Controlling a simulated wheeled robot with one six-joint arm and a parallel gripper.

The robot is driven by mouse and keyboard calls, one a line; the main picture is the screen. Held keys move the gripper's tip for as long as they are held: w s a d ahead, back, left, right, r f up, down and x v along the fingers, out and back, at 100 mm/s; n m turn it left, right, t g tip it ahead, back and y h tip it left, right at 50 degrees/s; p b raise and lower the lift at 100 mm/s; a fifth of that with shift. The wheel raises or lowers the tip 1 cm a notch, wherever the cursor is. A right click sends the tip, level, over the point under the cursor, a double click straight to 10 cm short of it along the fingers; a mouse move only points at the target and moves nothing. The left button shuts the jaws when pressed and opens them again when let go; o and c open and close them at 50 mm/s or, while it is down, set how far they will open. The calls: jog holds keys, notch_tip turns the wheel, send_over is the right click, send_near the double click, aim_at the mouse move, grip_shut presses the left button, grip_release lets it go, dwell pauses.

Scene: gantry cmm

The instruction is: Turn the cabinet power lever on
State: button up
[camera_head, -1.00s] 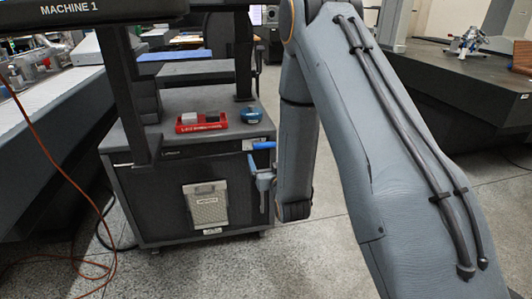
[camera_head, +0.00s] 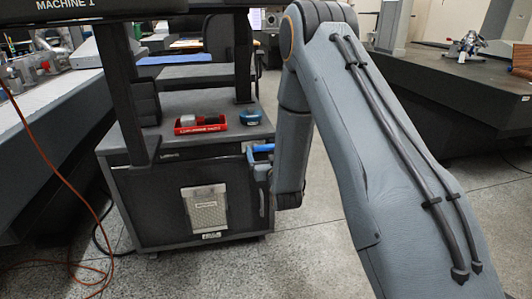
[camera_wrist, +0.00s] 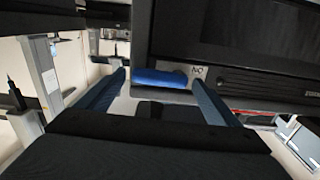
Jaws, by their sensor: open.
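The blue power lever (camera_head: 263,148) sticks out at the upper right of the dark cabinet's (camera_head: 155,200) front. In the wrist view the lever (camera_wrist: 159,78) is a short blue cylinder lying across the picture beside a small white label. My gripper (camera_head: 258,178) is at the cabinet's right front edge, just below the lever in the head view. In the wrist view my gripper (camera_wrist: 157,80) is open, with one finger on each side of the lever. I cannot tell whether either finger touches it. Part of the lever is hidden in the head view.
A red tray (camera_head: 200,124) and a small blue object (camera_head: 250,117) stand on the cabinet top. An orange cable (camera_head: 75,200) hangs at the left. A dark table (camera_head: 470,95) stands at the right. The floor in front of the cabinet is clear.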

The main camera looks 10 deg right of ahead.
jog(key=c, duration=1.5)
